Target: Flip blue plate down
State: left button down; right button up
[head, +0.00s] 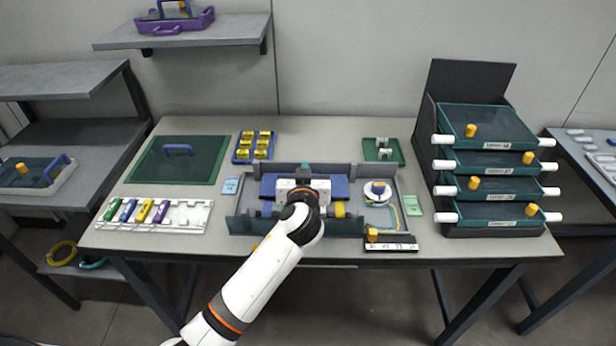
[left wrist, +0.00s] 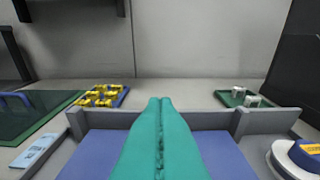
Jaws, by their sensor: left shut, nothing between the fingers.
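The blue plate (head: 333,187) sits inside the grey splicing tray at the middle of the table. In the left wrist view the blue plate (left wrist: 219,155) fills the lower part, on both sides of the fingers. My left gripper (left wrist: 160,104) is shut and empty, with its green fingers pressed together over the plate. I cannot tell whether the fingers touch the plate. My right gripper is not in view.
The tray's grey wall (head: 350,170) rises around the plate. A white-and-blue spool (head: 378,191) stands to the right. A tray of yellow parts (head: 254,147) is behind left, and a small green tray (head: 383,149) behind right. A drawer rack (head: 490,170) blocks the right side.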

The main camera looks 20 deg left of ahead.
pick_arm(q)
jog(key=s, duration=0.2)
jog(key=s+d+f+b, duration=0.1)
jog(key=s, duration=0.2)
jog(key=s+d+f, duration=0.1)
jog(key=s, duration=0.1)
jog(key=shift+s+f, duration=0.15)
jog(key=shift+s, duration=0.25)
jog(key=shift+s+d, duration=0.2)
jog(key=shift+s, duration=0.2)
